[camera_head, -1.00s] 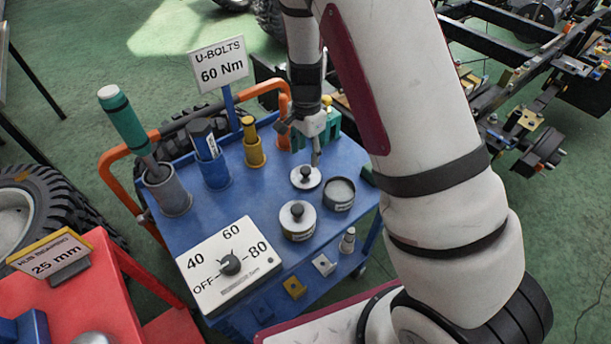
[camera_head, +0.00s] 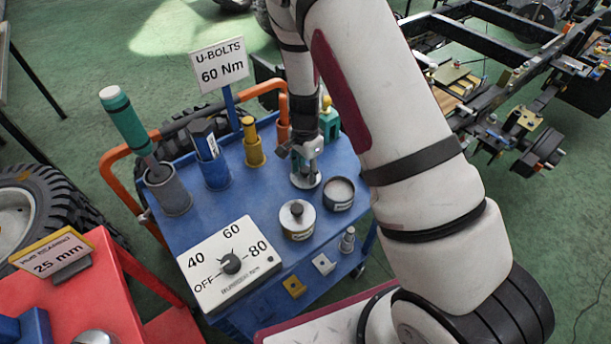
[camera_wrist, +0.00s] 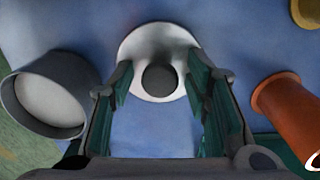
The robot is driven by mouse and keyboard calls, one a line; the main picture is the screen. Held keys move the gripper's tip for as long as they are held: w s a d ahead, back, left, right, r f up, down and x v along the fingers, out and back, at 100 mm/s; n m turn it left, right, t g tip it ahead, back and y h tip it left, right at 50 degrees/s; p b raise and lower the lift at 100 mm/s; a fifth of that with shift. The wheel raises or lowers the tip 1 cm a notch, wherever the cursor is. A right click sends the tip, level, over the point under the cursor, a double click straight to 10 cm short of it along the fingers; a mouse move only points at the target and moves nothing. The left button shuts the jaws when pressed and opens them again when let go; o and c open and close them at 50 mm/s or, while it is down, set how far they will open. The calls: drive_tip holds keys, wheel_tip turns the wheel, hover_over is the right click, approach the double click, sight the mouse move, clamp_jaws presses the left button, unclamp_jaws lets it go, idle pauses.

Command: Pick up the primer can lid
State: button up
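The lid, a pale round disc with a dark knob (camera_wrist: 157,52), lies on the blue cart top (camera_head: 262,190); it also shows in the head view (camera_head: 312,184), partly hidden by my gripper. My gripper (camera_wrist: 158,82) is open above the lid, with one green-lined finger on each side of the knob and nothing held. It also shows in the head view (camera_head: 306,162). The open can (camera_head: 340,194) stands to the right of the lid there, and at the left of the wrist view (camera_wrist: 50,98). Whether the fingers touch the lid cannot be told.
A lidded can (camera_head: 297,220) stands in front of the lid. An orange cylinder (camera_wrist: 288,112) is at the right of the wrist view. Yellow (camera_head: 254,148), blue (camera_head: 214,172) and grey (camera_head: 170,192) holders line the back. A dial box (camera_head: 230,264) sits at the cart's front.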

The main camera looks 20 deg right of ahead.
clamp_jaws()
